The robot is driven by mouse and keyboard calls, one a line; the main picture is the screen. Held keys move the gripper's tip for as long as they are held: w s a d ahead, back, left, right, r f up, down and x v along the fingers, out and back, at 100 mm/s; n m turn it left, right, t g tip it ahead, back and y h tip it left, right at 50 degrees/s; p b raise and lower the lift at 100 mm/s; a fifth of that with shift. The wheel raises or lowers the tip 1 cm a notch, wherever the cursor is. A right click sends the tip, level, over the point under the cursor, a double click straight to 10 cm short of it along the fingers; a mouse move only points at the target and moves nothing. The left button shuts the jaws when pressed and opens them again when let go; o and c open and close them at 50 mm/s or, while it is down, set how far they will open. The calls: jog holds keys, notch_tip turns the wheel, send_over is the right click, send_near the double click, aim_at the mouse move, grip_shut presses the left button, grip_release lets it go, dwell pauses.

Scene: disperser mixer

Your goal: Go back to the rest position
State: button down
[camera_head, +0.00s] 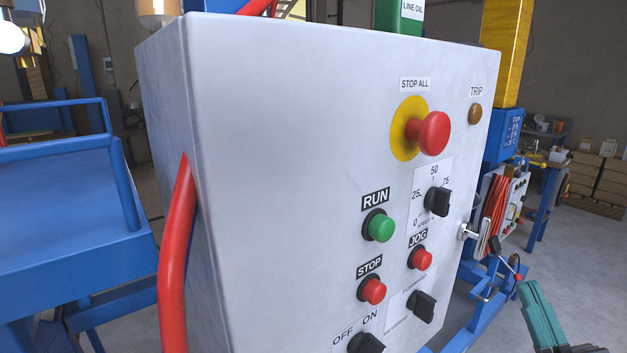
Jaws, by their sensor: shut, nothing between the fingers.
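My gripper (529,290) shows at the lower right as a teal, finger-like part pointing up, cut off by the bottom edge of the picture. It is shut and empty. It stands to the right of the grey control cabinet (275,190), apart from its front panel in the picture. The cabinet fills the middle of the view. Its panel carries a red stop-all button (433,133) on a yellow collar, a green run button (381,228), a red stop button (373,291), a red jog button (421,258) and black rotary knobs.
A metal handle (470,231) sticks out from the cabinet's right edge. A red hose (176,255) runs down its left side. A blue machine frame (75,215) stands at left. Shelves with boxes (598,175) stand at far right, with open floor (585,245) before them.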

jog(key=d+f+m+g+h, duration=0.7)
jog(key=f+m+h, duration=0.25)
jog(key=f, duration=0.35)
jog(key=s+f+m+g, duration=0.1)
jog(key=s+f+g, duration=0.15)
jog(key=f, duration=0.35)
jog(key=s+f+m+g, duration=0.1)
jog(key=f+g, duration=0.3)
jog(key=f, duration=0.1)
jog(key=s+a+f+n+g+y, duration=0.1)
jog(key=s+f+g, duration=0.4)
jog(key=s, duration=0.5)
jog(key=s+a+f+n+g+y, duration=0.1)
jog(key=s+a+f+g+y, duration=0.2)
jog(key=s+a+f+g, duration=0.3)
jog(key=s+f, duration=0.3)
jog(key=s, duration=0.1)
jog(key=shift+s+a+f, duration=0.25)
jog(key=shift+s+f, duration=0.15)
